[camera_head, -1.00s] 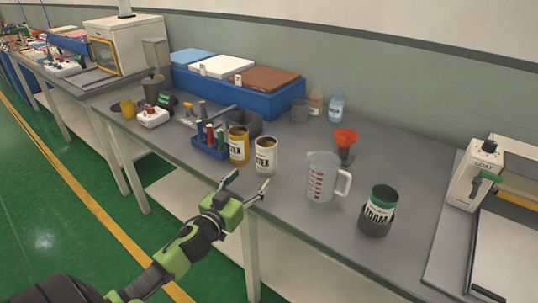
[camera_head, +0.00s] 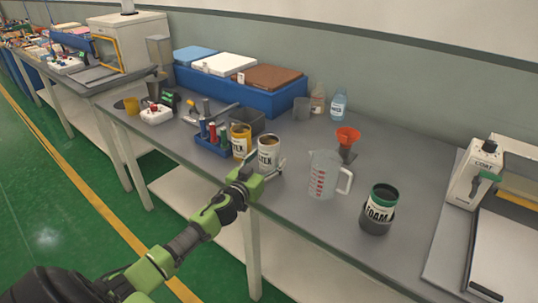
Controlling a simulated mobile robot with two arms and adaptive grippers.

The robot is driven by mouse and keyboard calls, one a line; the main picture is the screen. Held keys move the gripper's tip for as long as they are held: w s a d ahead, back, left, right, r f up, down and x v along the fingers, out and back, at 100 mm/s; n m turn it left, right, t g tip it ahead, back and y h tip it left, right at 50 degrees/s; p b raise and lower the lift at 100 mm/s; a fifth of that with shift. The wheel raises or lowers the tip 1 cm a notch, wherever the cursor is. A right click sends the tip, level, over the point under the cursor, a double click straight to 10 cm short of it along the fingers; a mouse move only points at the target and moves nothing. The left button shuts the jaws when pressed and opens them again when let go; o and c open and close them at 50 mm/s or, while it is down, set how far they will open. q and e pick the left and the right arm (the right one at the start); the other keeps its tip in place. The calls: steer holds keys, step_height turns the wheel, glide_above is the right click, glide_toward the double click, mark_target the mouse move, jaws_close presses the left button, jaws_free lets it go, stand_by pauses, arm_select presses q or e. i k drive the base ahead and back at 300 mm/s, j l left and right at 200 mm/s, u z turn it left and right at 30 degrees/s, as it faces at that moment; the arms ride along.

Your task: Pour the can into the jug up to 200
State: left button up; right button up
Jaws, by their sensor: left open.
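A clear measuring jug (camera_head: 323,176) with red scale marks and a handle on its right stands upright on the grey table; it looks empty. A white labelled can (camera_head: 268,151) and a yellow labelled can (camera_head: 240,141) stand upright to its left. A green-topped can marked FOAM (camera_head: 381,206) sits in a dark holder to the jug's right. My left gripper (camera_head: 264,164) is open at the table's front edge, its fingers low by the white can. I cannot tell whether they touch it. My right gripper is not in view.
A blue rack with bottles (camera_head: 212,138) stands left of the yellow can. An orange funnel (camera_head: 347,136) is behind the jug. A white machine (camera_head: 474,172) stands at the right. Blue bins (camera_head: 285,101) line the back.

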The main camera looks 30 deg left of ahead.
mark_target(330, 178)
steer(key=k+l, duration=0.15)
steer(key=k, duration=0.35)
steer(key=k+l+u, duration=0.1)
steer(key=k, duration=0.35)
